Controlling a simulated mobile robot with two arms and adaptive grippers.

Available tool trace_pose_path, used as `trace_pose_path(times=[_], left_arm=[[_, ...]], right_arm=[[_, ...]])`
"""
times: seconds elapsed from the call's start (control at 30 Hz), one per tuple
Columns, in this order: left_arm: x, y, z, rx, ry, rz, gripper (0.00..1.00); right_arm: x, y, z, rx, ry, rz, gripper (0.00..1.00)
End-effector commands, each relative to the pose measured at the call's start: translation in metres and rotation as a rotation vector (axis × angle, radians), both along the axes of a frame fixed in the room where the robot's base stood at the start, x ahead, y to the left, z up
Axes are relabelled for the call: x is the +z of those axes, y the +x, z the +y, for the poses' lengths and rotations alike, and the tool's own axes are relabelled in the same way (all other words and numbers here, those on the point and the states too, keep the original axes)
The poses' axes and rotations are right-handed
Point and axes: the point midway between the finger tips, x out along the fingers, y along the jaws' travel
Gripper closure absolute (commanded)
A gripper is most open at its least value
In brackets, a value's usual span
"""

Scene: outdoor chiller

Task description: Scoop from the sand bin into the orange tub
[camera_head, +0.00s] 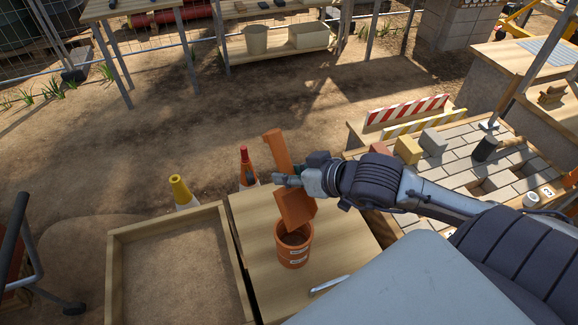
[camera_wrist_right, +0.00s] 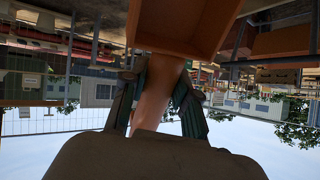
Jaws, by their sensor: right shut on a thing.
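My right gripper (camera_head: 281,181) is shut on the scoop's handle. In the right wrist view the scoop's hollow (camera_wrist_right: 185,28) shows at the top and my right gripper's fingers (camera_wrist_right: 157,95) close on both sides of its handle. The wooden sand bin (camera_head: 228,262) is left of the table, with brown sand inside. The tub's contents are mostly hidden. My left gripper is out of view.
A yellow-topped cone (camera_head: 181,192) and a red-topped cone (camera_head: 245,165) stand behind the bin and table. A metal handle-like tool (camera_head: 329,286) lies near the tub. A paved bench with blocks (camera_head: 433,141) is at right. Striped barriers (camera_head: 407,110) stand behind it.

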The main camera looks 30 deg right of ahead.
Motion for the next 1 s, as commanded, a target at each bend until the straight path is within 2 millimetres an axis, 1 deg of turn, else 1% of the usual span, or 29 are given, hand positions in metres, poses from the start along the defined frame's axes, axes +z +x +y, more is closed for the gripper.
trace_pose_path(times=[0.03,0.7,0.83,1.0], left_arm=[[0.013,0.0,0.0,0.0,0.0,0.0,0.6],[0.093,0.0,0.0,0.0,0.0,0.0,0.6],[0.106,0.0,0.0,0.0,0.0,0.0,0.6],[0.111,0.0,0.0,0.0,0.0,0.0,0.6]], right_arm=[[0.01,0.001,0.0,0.001,-0.002,0.02,1.0],[0.045,0.001,-0.001,-0.001,-0.005,0.361,1.0],[0.05,0.001,0.0,0.0,-0.004,0.43,1.0],[0.049,0.0,0.0,0.0,-0.005,0.473,1.0]])
